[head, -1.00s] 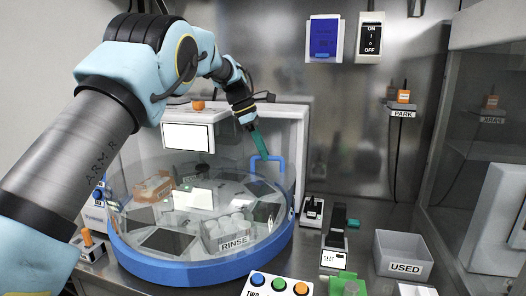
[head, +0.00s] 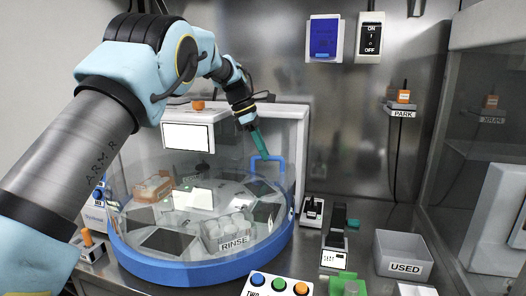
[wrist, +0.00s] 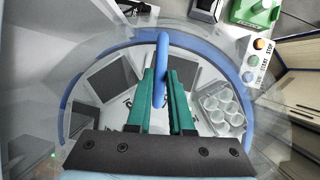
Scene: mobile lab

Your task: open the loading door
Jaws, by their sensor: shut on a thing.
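The loading door is a clear curved cover (head: 280,185) over the round blue-rimmed machine (head: 190,268). A blue loop handle (head: 268,160) stands on its right side. My gripper (head: 262,155) reaches down to this handle from behind, with teal fingers. In the wrist view my gripper (wrist: 160,75) has one finger on each side of the blue handle (wrist: 162,48), shut on it. The clear door is hard to make out, and I see no clear gap in it.
Under the cover are a rinse box (head: 228,232), dark squares and an orange rack (head: 153,187). A button box (head: 280,285), a used bin (head: 403,256) and small devices stand to the right. A glass-fronted cabinet (head: 480,150) borders the right side.

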